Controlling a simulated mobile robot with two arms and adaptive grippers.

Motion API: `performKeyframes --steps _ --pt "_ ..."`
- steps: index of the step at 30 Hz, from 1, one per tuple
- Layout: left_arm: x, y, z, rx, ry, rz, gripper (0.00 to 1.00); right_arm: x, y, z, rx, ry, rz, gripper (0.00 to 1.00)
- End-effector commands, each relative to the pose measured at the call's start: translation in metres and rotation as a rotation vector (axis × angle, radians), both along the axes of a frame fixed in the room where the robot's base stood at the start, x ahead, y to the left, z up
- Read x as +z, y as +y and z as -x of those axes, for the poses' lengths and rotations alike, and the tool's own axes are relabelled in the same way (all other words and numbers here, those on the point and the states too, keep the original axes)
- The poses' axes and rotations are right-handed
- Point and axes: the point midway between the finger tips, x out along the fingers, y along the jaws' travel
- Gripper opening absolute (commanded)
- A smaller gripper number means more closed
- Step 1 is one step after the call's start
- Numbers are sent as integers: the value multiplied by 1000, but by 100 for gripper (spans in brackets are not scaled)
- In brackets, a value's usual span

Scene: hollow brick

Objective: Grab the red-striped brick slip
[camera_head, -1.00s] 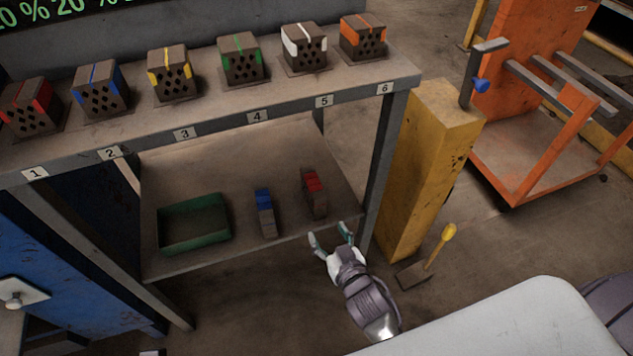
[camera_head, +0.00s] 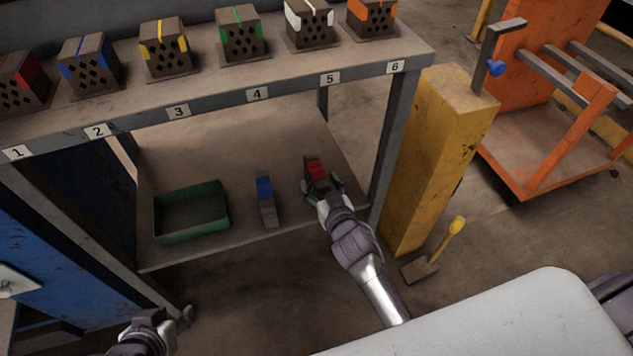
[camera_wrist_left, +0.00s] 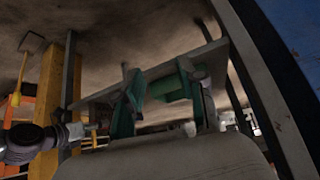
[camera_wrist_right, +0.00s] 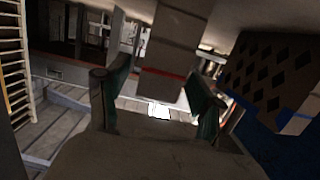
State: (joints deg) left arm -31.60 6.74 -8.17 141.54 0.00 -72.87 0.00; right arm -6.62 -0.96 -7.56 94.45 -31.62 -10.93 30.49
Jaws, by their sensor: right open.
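The red-striped brick slip (camera_head: 315,168) stands upright on the lower shelf, brown with red bands. My right gripper (camera_head: 322,185) is at its near side, with fingers apart on either side of the slip. In the right wrist view the slip (camera_wrist_right: 178,45) shows between the open fingers (camera_wrist_right: 158,105), with a gap visible on the right; contact on the left is unclear. The slip's lower part is hidden by the gripper in the head view. My left gripper (camera_head: 187,315) is low at the bottom left, away from the slip; its fingers (camera_wrist_left: 165,95) are apart and empty.
A blue-striped slip (camera_head: 266,200) and a green tray (camera_head: 190,238) stand left of the red one on the lower shelf (camera_head: 225,155). Several striped hollow bricks stand on the numbered upper shelf above. A table leg (camera_head: 392,140) and yellow post (camera_head: 440,150) are at right.

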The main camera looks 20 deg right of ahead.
Motion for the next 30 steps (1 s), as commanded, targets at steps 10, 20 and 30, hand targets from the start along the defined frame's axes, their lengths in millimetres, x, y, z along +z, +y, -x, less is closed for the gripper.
performKeyframes --steps 10,20,30 --pt "34 -19 -51 -24 -320 70 40 -13 -2 -35 1 -1 2 67" --pt "43 -22 -58 -27 -373 83 40 -14 -2 -41 1 0 0 67" --pt "42 -22 -58 -27 -372 82 40 -14 -2 -41 0 0 1 17"
